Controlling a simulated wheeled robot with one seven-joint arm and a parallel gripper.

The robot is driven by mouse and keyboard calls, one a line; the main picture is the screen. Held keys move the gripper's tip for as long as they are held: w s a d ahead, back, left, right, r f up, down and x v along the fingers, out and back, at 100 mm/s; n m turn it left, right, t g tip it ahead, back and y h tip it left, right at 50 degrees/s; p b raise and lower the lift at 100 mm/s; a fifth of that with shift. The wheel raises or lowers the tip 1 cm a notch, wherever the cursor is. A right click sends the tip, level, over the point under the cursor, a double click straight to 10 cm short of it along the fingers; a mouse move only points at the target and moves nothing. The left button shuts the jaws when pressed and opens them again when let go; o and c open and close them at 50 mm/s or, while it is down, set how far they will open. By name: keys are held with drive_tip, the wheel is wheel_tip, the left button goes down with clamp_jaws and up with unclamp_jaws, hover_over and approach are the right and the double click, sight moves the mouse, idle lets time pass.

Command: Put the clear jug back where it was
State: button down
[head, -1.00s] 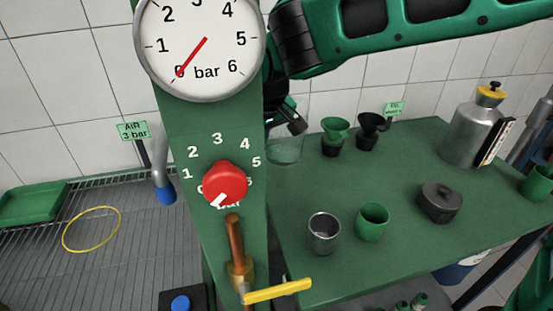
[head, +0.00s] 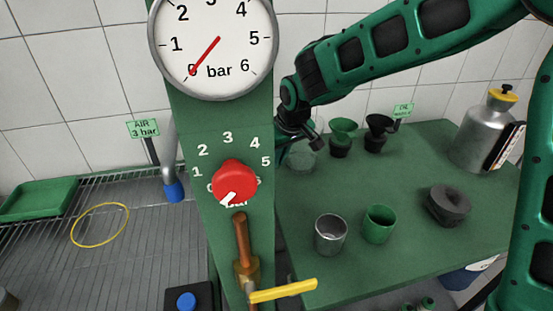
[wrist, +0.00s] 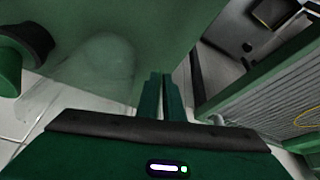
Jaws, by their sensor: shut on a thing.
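The clear jug (head: 301,159) is a faint see-through vessel at the back left of the green bench, just right of the gauge column. It looks upright, on or very close to the bench top; I cannot tell if it touches. My gripper (head: 303,139) is at the jug's upper side, partly hidden by the column. In the wrist view the fingers (wrist: 161,95) are nearly together, with the jug (wrist: 95,70) beside them to the left. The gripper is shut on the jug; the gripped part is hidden.
A metal cup (head: 330,236), green cup (head: 379,224) and dark round part (head: 449,205) sit nearer the front. The gauge column (head: 228,130) stands in front on the left. A metal canister (head: 482,135) is at right.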

drive_tip(key=c, duration=1.9)
unclamp_jaws()
drive_tip(key=shift+f, duration=0.1)
drive_tip(key=v, duration=1.2)
